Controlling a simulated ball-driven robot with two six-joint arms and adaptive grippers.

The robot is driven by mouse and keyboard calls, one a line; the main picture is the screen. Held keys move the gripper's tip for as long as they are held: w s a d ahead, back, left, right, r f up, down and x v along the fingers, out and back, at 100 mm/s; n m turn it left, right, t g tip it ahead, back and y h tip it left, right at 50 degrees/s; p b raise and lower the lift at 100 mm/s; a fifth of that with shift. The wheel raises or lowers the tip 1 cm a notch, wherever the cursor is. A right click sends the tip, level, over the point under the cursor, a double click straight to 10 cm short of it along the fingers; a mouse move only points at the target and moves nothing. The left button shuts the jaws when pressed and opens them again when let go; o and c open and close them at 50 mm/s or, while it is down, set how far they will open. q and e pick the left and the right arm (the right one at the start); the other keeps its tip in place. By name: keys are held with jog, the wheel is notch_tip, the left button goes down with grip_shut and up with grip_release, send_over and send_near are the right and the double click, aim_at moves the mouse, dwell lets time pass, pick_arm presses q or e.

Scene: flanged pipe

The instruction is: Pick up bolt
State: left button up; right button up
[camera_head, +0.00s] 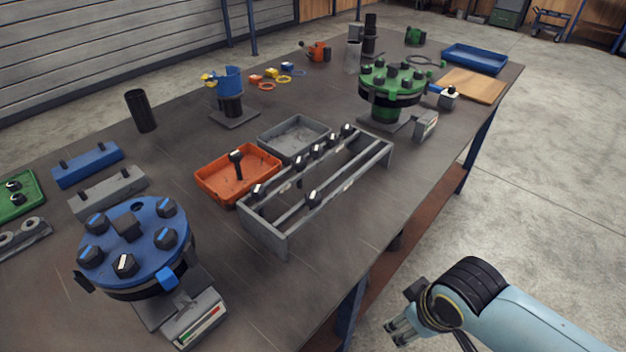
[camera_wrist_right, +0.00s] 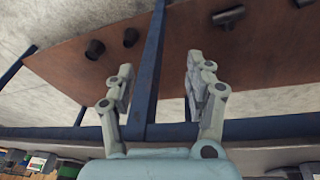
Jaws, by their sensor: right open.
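Several black bolts with dark heads sit along the top rails of a grey rack (camera_head: 268,240) in the middle of the table, one near its front corner (camera_head: 259,191). Another black bolt (camera_head: 237,163) stands in the orange tray (camera_head: 207,187). A blue flange (camera_head: 150,225) at the front left carries several bolts, and a green flange (camera_head: 388,92) further back does too. My right gripper (camera_head: 392,332) is open and empty, off the table's right side and well away from the bolts. Its spread fingers also show in the wrist view (camera_wrist_right: 160,75). My left gripper is not in view.
A grey tray (camera_head: 272,142) stands behind the orange one. The table's right edge and blue legs (camera_head: 478,148) lie between my right gripper and the rack. Dark parts (camera_wrist_right: 96,49) lie on a brown lower shelf (camera_wrist_right: 65,65). The front tabletop right of the blue flange is clear.

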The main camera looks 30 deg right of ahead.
jog(key=w+a+r+p, duration=0.15)
jog(key=r+p, duration=0.25)
jog(key=r, duration=0.9)
jog(key=w+r+p, duration=0.3)
jog(key=r, duration=0.9)
jog(key=m+g, duration=0.1)
jog(key=m, duration=0.3)
send_over(313, 195)
jog(key=shift+y, duration=0.3)
jog(key=f, duration=0.5)
jog(key=shift+s+a+f+p, duration=0.2)
jog(key=shift+s+f+p, duration=0.05)
jog(key=shift+p, duration=0.15)
jog(key=shift+n, duration=0.3)
jog(key=f, duration=0.4)
jog(key=shift+w+d+f+p, duration=0.1)
jog(key=shift+w+d+p, duration=0.1)
jog(key=shift+p, duration=0.15)
jog(key=shift+f, duration=0.55)
grip_shut()
